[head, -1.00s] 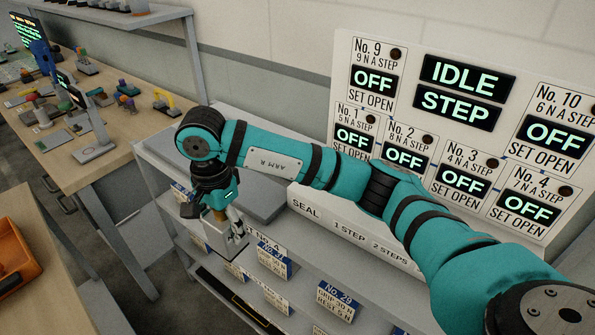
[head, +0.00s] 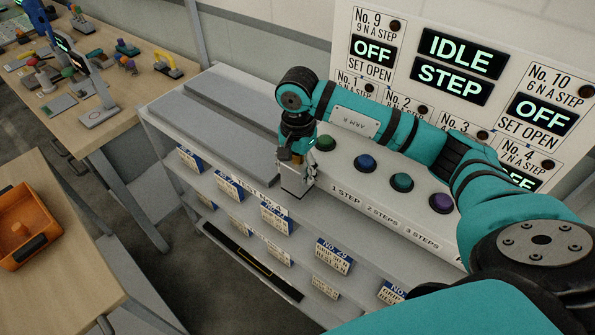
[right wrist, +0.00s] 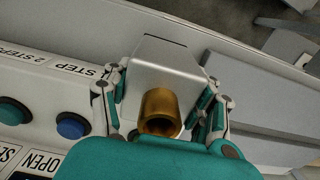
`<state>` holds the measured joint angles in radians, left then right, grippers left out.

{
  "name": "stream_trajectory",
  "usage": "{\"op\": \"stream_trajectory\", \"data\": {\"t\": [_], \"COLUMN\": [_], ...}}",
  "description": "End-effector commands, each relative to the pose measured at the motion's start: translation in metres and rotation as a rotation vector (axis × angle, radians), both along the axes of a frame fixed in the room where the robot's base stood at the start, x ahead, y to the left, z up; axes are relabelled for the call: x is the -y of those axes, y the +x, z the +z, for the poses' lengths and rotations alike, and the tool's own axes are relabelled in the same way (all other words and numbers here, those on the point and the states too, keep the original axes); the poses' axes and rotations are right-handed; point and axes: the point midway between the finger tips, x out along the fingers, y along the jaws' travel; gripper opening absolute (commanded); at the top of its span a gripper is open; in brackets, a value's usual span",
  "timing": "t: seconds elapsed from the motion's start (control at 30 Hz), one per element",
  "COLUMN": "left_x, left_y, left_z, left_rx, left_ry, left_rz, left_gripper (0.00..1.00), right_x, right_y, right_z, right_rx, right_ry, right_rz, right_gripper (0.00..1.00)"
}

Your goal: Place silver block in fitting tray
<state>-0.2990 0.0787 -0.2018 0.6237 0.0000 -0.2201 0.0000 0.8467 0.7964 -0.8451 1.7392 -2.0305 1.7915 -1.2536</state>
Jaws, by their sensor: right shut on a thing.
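My right gripper (head: 296,172) is shut on the silver block (head: 294,184) and holds it over the front edge of the grey bench. In the right wrist view the silver block (right wrist: 163,68) sits between the two fingers, with a brass cylinder (right wrist: 160,110) on its near face. Two long flat grey pieces, one in front (head: 212,143), lie on the bench left of the gripper. I cannot tell whether either is the fitting tray. My left gripper is not in view.
A row of coloured buttons, including a blue one (head: 365,163), stands behind and right of the block. The control panel (head: 450,70) reads IDLE and STEP. Labelled shelves (head: 334,257) lie below the bench top. An orange bin (head: 28,228) stands on a wooden table at left.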

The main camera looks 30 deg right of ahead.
Motion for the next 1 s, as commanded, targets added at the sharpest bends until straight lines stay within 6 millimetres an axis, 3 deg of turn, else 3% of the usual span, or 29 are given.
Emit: {"op": "stream_trajectory", "data": {"t": [0.2, 0.6, 0.63, 0.8, 1.0], "left_x": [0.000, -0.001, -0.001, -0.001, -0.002], "left_y": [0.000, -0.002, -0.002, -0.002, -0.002], "left_z": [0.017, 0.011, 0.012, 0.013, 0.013], "left_rx": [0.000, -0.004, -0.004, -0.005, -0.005], "left_ry": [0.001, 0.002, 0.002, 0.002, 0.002], "left_rz": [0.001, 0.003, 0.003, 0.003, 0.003], "left_gripper": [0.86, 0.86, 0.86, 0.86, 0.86], "right_x": [-0.001, -0.001, -0.001, -0.001, -0.001], "right_y": [0.000, 0.000, 0.000, 0.000, 0.000], "right_z": [-0.024, -0.031, -0.031, -0.031, -0.031], "right_rx": [-0.002, 0.001, -0.001, -0.001, -0.001], "right_ry": [0.001, -0.001, 0.000, 0.000, 0.000], "right_rz": [0.000, 0.001, 0.001, 0.001, 0.001], "right_gripper": [0.00, 0.00, 0.60, 0.82, 0.82]}}
